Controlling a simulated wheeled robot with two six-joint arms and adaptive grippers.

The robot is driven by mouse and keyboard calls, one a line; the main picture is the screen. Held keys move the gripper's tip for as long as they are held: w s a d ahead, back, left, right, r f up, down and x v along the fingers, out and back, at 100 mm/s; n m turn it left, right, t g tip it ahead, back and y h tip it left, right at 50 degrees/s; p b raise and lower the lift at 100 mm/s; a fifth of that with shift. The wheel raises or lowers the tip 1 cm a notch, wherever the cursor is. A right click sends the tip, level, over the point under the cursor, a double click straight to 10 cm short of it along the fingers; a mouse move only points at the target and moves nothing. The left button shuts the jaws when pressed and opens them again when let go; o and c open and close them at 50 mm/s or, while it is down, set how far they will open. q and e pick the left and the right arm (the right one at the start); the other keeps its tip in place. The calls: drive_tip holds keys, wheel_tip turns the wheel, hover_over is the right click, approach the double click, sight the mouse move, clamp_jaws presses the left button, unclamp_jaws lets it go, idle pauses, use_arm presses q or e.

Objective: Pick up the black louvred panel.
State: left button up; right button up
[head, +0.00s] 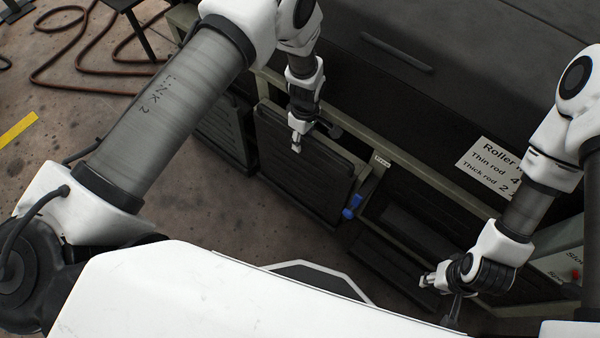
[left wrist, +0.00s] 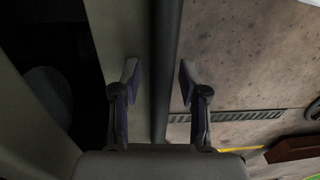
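The black louvred panel (head: 302,178) appears to be the dark framed panel standing upright, slightly tilted, against the front of the machine in the head view. My left gripper (head: 297,147) is over its upper edge. In the left wrist view my left gripper (left wrist: 158,85) is open, its two fingers apart. A dark edge (left wrist: 166,40), which looks like the panel's top edge, runs between the fingers, with no visible contact. My right gripper (head: 438,293) hangs at the lower right, away from the panel, and its fingers look apart.
An olive frame rail (head: 420,193) runs along the machine front. A blue handle (head: 352,207) sits just right of the panel. A paper sign (head: 492,165) lies on the dark surface. Brown hose (head: 75,85) lies on the floor at the upper left.

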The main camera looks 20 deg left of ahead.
use_arm(q)
clamp_jaws()
drive_tip(key=shift+r, duration=0.1)
drive_tip(key=shift+r, duration=0.1)
use_arm(e)
drive_tip(key=shift+r, duration=0.1)
